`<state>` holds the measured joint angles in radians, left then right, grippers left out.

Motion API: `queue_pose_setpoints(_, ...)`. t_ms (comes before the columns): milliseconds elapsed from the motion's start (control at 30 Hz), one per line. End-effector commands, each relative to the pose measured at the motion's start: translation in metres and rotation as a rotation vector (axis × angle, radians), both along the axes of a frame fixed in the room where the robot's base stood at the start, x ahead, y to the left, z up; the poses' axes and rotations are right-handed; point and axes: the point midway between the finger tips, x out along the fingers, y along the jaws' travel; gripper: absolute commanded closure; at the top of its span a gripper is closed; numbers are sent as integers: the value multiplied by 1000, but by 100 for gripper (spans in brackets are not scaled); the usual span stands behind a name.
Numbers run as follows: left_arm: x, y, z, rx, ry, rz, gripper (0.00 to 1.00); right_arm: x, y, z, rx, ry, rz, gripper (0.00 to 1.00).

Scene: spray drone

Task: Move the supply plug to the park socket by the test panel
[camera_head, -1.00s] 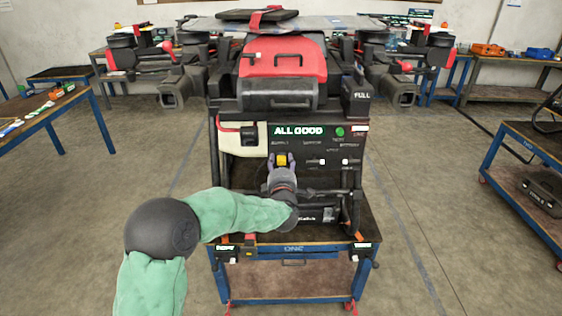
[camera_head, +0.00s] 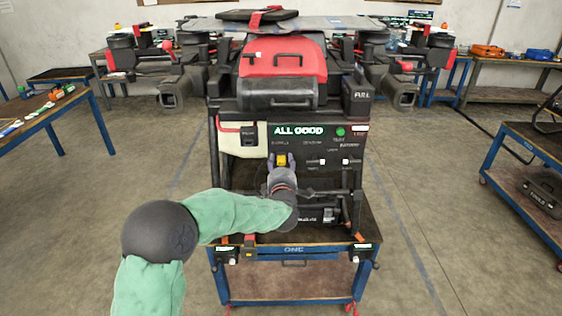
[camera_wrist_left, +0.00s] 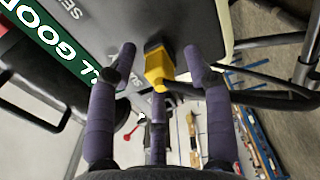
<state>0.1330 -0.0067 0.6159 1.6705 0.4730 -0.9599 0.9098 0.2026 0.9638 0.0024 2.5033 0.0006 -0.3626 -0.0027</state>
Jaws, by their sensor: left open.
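The supply plug, a small yellow plug (camera_head: 281,159) with a dark end, is at the front of the black drone body, below the ALL GOOD screen (camera_head: 298,131). In the left wrist view the yellow plug (camera_wrist_left: 159,68) meets the grey panel, and a dark cable runs from it to the right. My left gripper (camera_head: 281,164) is in front of the plug. Its purple fingers (camera_wrist_left: 160,60) are spread open on both sides of it, with gaps showing. A green button (camera_head: 340,132) is right of the screen. I cannot pick out the park socket for certain. My right gripper is out of view.
Two small pale fittings (camera_head: 334,162) sit on the panel right of the plug. The drone stands on a blue-framed cart (camera_head: 290,248). Its arms spread wide above, left and right.

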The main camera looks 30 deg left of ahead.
Motion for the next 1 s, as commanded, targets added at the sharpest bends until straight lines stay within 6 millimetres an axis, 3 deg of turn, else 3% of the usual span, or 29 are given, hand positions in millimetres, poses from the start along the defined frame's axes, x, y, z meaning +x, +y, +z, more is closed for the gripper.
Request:
queue_pose_setpoints(700,0,0,0,-1,-1,0,49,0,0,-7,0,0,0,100)
queue_pose_setpoints(767,0,0,0,0,0,0,60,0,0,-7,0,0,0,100)
queue_pose_setpoints(900,0,0,-1,-1,1,0,100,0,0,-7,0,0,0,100)
queue_pose_setpoints(1000,0,0,-2,-1,2,0,100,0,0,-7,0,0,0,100)
